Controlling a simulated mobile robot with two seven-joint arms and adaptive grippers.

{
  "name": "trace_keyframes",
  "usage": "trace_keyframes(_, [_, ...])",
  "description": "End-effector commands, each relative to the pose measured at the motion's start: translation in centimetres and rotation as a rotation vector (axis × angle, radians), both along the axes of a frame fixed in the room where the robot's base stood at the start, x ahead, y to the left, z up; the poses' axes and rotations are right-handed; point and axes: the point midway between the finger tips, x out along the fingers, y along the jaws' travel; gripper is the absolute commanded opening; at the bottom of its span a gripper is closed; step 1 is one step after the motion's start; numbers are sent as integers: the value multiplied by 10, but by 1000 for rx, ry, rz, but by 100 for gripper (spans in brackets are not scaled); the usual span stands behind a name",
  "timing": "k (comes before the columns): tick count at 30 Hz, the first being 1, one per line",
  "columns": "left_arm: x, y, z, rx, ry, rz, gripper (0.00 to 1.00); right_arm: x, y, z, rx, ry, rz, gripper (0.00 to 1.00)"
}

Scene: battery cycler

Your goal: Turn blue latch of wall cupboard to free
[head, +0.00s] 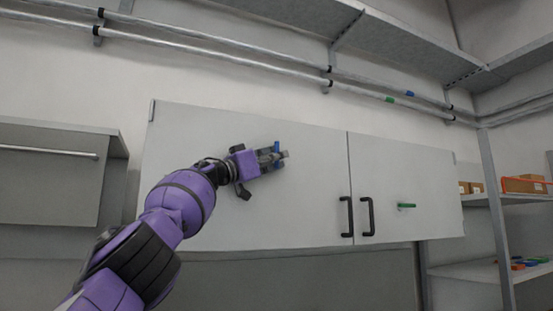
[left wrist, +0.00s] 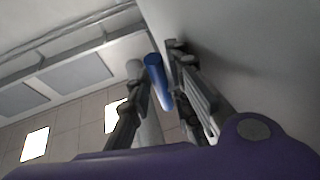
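The wall cupboard (head: 310,185) has two pale doors. Its blue latch (head: 277,146) is on the left door, with a short blue part showing above my gripper and the rest hidden behind it. My left gripper (head: 280,157) is at the latch, close to the door face. In the left wrist view, the blue latch (left wrist: 157,76) shows as a bar between the two fingers of my left gripper (left wrist: 160,90). The fingers are spread, with the bar nearer the right finger; contact is unclear. My right gripper is in neither view.
Black handles (head: 347,216) flank the door seam. A green latch (head: 406,206) lies horizontal on the right door. Pipes (head: 230,58) run above the cupboard. A grey cabinet (head: 50,175) hangs left; shelves with boxes (head: 522,184) stand right.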

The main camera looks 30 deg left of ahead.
Motion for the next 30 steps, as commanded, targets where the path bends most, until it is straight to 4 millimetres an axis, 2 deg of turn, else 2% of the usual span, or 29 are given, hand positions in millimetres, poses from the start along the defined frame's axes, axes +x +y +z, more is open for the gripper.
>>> trace_keyframes(10, [0,2,-3,-1,3,-1,19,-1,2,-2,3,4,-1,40])
trace_keyframes(17, [-8,11,-8,-2,4,2,19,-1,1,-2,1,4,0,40])
trace_keyframes(24, [-25,15,-15,4,4,-1,19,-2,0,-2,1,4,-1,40])
trace_keyframes(30, [-51,30,-27,3,4,1,19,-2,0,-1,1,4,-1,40])
